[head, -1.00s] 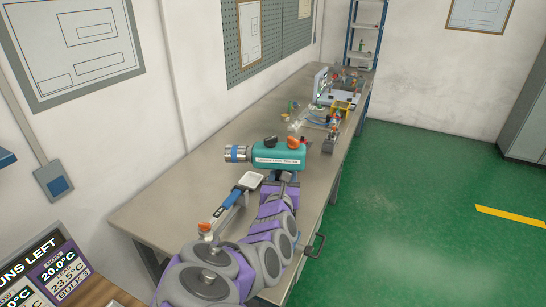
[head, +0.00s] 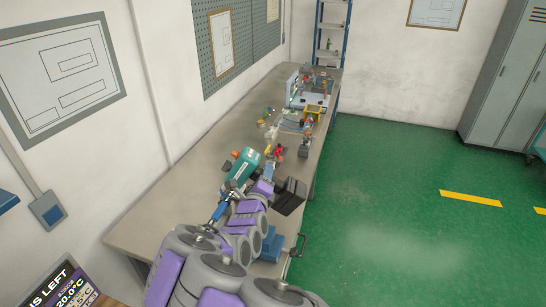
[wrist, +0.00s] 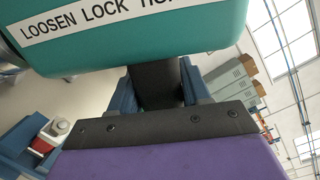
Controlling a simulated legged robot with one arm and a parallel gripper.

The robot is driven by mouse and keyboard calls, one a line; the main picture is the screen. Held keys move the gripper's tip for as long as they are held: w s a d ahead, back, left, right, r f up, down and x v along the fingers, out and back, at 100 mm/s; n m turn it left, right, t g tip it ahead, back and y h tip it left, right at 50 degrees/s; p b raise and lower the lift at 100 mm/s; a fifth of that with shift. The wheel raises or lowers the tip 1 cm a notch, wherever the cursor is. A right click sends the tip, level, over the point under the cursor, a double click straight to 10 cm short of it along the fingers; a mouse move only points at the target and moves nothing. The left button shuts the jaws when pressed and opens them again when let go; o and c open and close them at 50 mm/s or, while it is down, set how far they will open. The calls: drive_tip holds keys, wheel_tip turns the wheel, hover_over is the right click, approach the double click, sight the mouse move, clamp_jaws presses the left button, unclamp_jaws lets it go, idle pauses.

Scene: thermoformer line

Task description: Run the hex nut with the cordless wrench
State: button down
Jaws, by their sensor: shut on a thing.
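The cordless wrench has a teal body (head: 243,166) with a white label. It shows above the bench in the head view, tilted. In the wrist view its teal body (wrist: 215,28) fills the top, and the label reads "LOOSEN LOCK" before it is cut off. My gripper (wrist: 158,88) is shut on the wrench's black handle, with a blue finger on each side. In the head view my gripper (head: 264,187) is partly hidden among the arm links and the wrench. A dark block (head: 290,196) sits just right of it.
The long grey workbench (head: 185,180) runs away along the left wall. Several small parts and fixtures (head: 310,105) crowd its far half. A drawer handle (head: 299,243) sticks out at the bench's front side. Green floor (head: 390,190) to the right is clear.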

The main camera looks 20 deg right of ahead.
drive_tip(key=shift+w+d+r+n+h+p, duration=0.15)
drive_tip(key=shift+d+r+n+h+p, duration=0.15)
drive_tip(key=shift+d+r+n+p, duration=0.15)
drive_tip(key=shift+d+r+n+g+h+p, duration=0.75)
drive_tip(key=shift+d+n+p, duration=1.25)
drive_tip(key=shift+p, duration=1.25)
drive_tip(key=shift+m, duration=0.25)
drive_tip(key=f, duration=0.4)
drive_tip(key=f+b, duration=0.1)
drive_tip(key=f, duration=0.1)
drive_tip(key=shift+w, duration=0.35)
drive_tip(key=shift+a+r, duration=0.1)
drive_tip(key=shift+a, duration=0.2)
drive_tip(key=shift+d, duration=0.5)
drive_tip(key=shift+a, duration=0.25)
